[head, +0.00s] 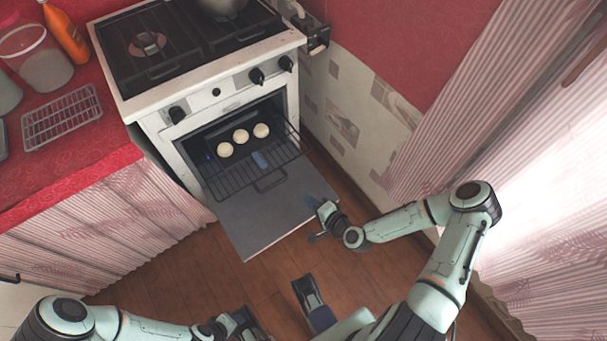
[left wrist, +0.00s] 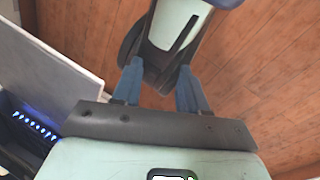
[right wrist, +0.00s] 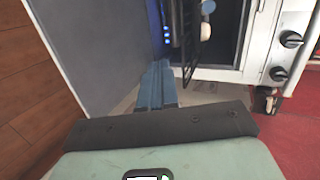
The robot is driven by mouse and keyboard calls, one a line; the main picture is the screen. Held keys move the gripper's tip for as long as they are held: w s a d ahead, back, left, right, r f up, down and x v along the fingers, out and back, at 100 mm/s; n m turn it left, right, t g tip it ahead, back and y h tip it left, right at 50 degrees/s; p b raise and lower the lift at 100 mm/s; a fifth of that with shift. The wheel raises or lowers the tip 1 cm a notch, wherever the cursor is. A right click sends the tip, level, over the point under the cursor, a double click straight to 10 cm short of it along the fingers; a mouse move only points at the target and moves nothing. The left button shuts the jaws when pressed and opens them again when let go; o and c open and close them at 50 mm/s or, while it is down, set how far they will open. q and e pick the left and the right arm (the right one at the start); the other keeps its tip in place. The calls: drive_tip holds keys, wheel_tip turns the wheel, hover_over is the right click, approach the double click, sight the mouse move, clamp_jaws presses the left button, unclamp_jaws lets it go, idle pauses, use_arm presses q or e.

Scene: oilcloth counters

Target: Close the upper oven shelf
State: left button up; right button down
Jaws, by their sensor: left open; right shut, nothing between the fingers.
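The white oven (head: 150,128) has its grey door (head: 262,218) folded down. A dark wire shelf (head: 235,182) sticks out of the cavity above the door, with a loop at its front edge. It also shows edge-on in the right wrist view (right wrist: 190,45). My right gripper (head: 311,203) is shut and empty beside the door's right edge, apart from the shelf in the head view. Its blue fingers show together in the right wrist view (right wrist: 157,85). My left gripper (left wrist: 160,88) is open and empty; in the head view it is low, near the bottom edge, its fingers unclear.
A pot (head: 222,5) stands on the stove. The red counter (head: 60,165) at left holds a wire rack (head: 62,118) and bottles. A tiled wall (head: 345,125) bounds the right.

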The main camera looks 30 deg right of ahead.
drive_tip(key=w+d+m+t+h, duration=0.1)
drive_tip(key=d+h, duration=0.1)
drive_tip(key=d, duration=0.2)
use_arm(q)
drive_tip(key=w+a+f+t+y+b, duration=0.1)
drive_tip(key=w+a+f+b, duration=0.1)
drive_tip(key=w+f, duration=0.3)
drive_tip(key=shift+w+a+t+b, duration=0.25)
drive_tip(key=shift+w+t+b, duration=0.15)
drive_tip(key=shift+b, duration=0.5)
use_arm(e)
drive_tip(key=w+r+x, duration=0.1)
drive_tip(key=r+x, duration=0.1)
drive_tip(key=x, duration=1.1)
drive_tip(key=shift+w+r, duration=0.15)
drive_tip(key=shift+a, duration=0.15)
